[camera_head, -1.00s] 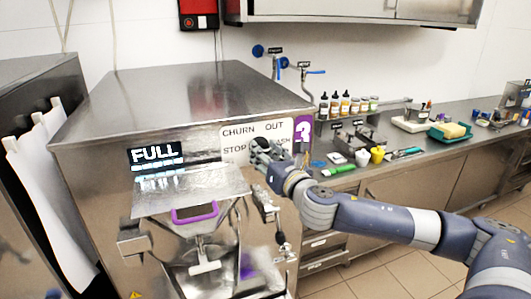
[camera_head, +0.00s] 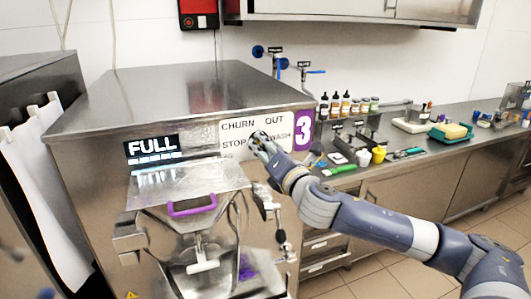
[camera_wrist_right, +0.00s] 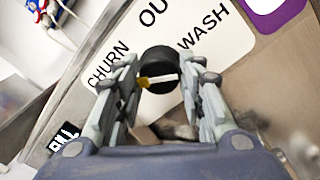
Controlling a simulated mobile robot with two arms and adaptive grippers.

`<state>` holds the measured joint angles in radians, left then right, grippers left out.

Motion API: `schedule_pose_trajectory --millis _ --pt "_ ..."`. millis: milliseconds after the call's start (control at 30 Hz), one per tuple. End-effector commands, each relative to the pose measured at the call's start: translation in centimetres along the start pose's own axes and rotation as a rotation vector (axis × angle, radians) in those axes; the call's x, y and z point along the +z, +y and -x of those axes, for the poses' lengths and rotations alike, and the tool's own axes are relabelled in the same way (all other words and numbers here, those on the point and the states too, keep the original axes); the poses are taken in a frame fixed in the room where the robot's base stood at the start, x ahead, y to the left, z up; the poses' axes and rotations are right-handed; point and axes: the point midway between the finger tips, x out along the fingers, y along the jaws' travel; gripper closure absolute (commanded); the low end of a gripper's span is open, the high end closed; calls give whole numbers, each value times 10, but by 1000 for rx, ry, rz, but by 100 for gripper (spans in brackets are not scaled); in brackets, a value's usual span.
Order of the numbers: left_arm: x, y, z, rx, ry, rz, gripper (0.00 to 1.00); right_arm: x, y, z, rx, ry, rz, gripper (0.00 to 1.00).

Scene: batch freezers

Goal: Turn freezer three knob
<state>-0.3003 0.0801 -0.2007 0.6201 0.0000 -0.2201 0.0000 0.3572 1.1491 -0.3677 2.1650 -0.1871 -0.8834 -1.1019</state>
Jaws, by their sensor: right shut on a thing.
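My right gripper (camera_head: 258,140) is at the plate and covers most of the knob in the head view. In the right wrist view its two fingers (camera_wrist_right: 160,80) are on either side of the knob, shut on it. My left gripper is not in view.
A metal lever (camera_head: 270,212) hangs close below my right gripper.

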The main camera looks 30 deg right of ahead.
Motion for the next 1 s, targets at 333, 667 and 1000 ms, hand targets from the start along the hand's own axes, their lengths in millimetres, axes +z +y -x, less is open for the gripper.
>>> schedule_pose_trajectory --millis 333,667,1000 --pt "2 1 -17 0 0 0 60 -3 -2 0 4 -28 -333 88" --pt "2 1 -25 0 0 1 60 -3 -2 0 7 -53 -647 88" --pt "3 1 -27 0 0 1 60 -4 -2 0 11 -79 -969 88"
